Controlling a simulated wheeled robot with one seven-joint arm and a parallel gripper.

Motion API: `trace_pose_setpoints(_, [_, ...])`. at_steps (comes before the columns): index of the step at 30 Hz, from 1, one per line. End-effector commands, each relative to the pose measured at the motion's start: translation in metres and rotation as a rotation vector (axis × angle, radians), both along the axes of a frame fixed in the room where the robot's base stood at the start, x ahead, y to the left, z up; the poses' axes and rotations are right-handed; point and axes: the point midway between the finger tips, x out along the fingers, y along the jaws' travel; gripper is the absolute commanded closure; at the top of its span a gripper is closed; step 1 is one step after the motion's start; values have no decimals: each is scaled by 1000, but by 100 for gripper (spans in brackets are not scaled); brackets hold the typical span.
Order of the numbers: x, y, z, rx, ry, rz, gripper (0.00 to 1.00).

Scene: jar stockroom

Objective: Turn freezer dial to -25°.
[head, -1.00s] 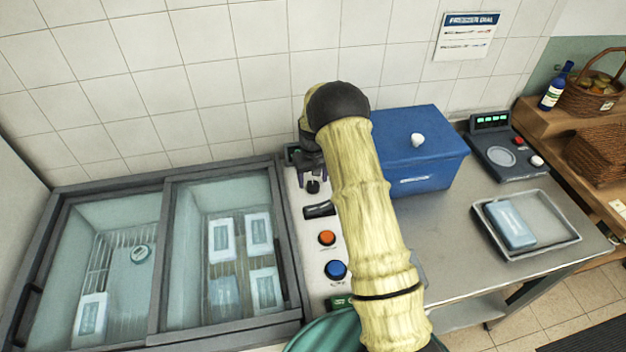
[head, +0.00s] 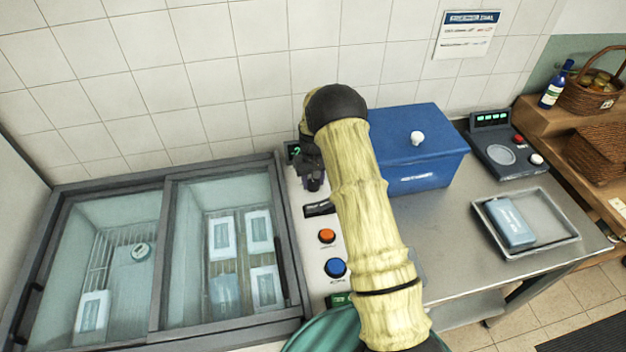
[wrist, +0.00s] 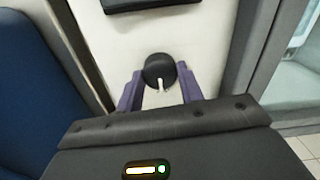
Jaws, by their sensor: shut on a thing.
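The freezer dial (wrist: 159,68) is a round black knob with a white pointer mark, on the white control panel (wrist: 205,35). In the wrist view, the mark points down the picture, toward my gripper's body. My gripper (wrist: 160,78) has its purple fingers on both sides of the dial and is shut on it. In the head view, my gripper (head: 313,182) is at the upper part of the panel and hides the dial. A small display with green figures (head: 294,151) is partly covered by my gripper, so I cannot read its full value.
An orange button (head: 327,236) and a blue button (head: 335,268) sit lower on the panel. The glass-topped freezer (head: 165,250) is on the left. A blue box (head: 440,165) stands close to my arm on the right. A sign (head: 467,35) hangs on the wall.

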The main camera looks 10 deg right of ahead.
Motion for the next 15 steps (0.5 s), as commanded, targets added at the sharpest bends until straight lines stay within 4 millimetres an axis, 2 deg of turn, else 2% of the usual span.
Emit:
trace_pose_setpoints(8, [0,0,-1,0,0,-101,86])
trace_pose_setpoints(15, [0,0,-1,0,0,-276,86])
